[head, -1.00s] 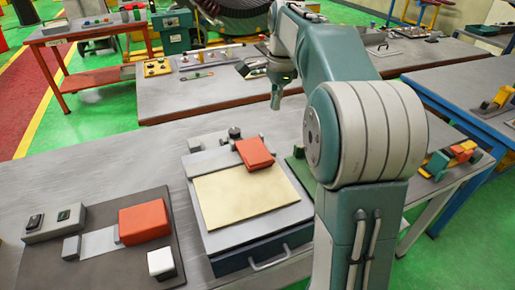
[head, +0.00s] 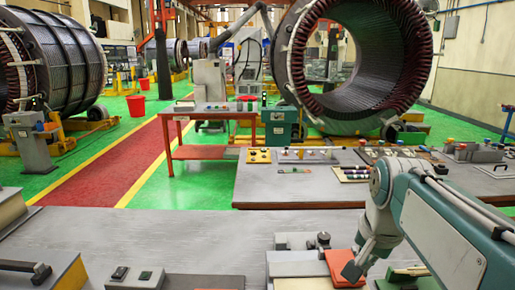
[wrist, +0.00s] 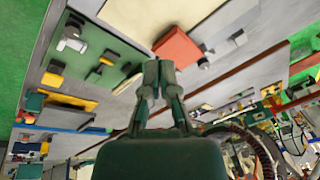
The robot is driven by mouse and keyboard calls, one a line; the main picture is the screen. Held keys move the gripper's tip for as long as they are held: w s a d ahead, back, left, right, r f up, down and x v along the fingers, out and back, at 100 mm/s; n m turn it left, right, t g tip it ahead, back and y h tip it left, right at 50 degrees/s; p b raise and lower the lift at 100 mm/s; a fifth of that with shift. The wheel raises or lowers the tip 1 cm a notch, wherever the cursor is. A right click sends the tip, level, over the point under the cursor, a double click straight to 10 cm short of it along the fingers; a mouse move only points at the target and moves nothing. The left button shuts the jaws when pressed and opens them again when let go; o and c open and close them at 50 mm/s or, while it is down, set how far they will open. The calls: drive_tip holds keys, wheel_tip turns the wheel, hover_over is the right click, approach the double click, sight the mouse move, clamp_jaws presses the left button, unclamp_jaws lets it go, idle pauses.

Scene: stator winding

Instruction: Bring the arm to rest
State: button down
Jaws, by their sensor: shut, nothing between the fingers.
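My arm (head: 435,225) shows at the lower right of the head view, reaching in from the right edge. My gripper (head: 354,274) points down at its end, in front of or just above an orange-red block (head: 341,266); I cannot tell the gap between them. In the wrist view my gripper (wrist: 158,92) has its fingertips together with nothing held. The orange-red block (wrist: 177,47) lies just past the fingertips there.
A grey workbench (head: 190,232) fills the foreground, with a grey switch box (head: 135,277) on it. A second bench (head: 290,187) with small parts stands behind. A red table (head: 205,112) and large stators (head: 355,65) are farther back. The bench's left-middle surface is clear.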

drive_tip(key=s+a+f+n+t, duration=0.2)
drive_tip(key=s+f+n, duration=0.5)
drive_tip(key=s, duration=0.4)
drive_tip(key=shift+s+a+f+n+t, duration=0.15)
drive_tip(key=shift+s+a+n+t, duration=0.25)
drive_tip(key=shift+a+n, duration=0.35)
drive_tip(key=shift+a, duration=0.1)
